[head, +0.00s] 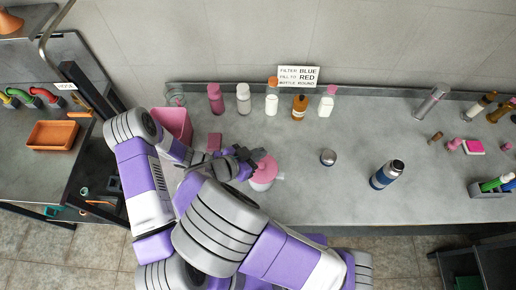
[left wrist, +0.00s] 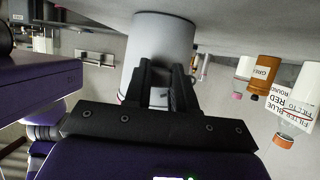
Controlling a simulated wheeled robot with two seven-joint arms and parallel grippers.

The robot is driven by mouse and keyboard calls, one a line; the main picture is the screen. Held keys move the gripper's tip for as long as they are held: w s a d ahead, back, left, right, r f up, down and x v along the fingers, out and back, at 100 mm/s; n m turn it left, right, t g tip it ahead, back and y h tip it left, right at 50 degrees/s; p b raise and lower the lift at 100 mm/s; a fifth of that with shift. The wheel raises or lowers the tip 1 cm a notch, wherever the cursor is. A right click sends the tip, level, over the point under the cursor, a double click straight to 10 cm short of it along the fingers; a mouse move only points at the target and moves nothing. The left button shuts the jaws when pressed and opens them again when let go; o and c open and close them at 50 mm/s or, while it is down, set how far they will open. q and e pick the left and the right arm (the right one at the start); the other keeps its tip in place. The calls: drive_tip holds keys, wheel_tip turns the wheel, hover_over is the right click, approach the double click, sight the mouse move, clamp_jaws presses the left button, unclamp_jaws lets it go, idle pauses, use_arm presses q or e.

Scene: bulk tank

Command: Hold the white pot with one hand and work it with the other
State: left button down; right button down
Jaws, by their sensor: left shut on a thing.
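The white pot (head: 262,185) stands on the grey counter with a pink top (head: 265,168); a pale spout-like part sticks out at its right. In the left wrist view the white pot (left wrist: 163,38) is a plain pale cylinder, and my left gripper (left wrist: 162,75) has its dark fingers closed on its side. In the head view my left gripper is largely hidden among the arms.
A pink bin (head: 172,125) and a pink block (head: 214,142) are behind my arms. Several bottles line the back, near a sign (head: 298,76). A round metal lid-like thing (head: 328,157) and a blue flask (head: 386,174) stand to the right. The counter between them is clear.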

use_arm(q)
drive_tip(key=c, duration=0.8)
unclamp_jaws()
drive_tip(key=shift+c, duration=0.2)
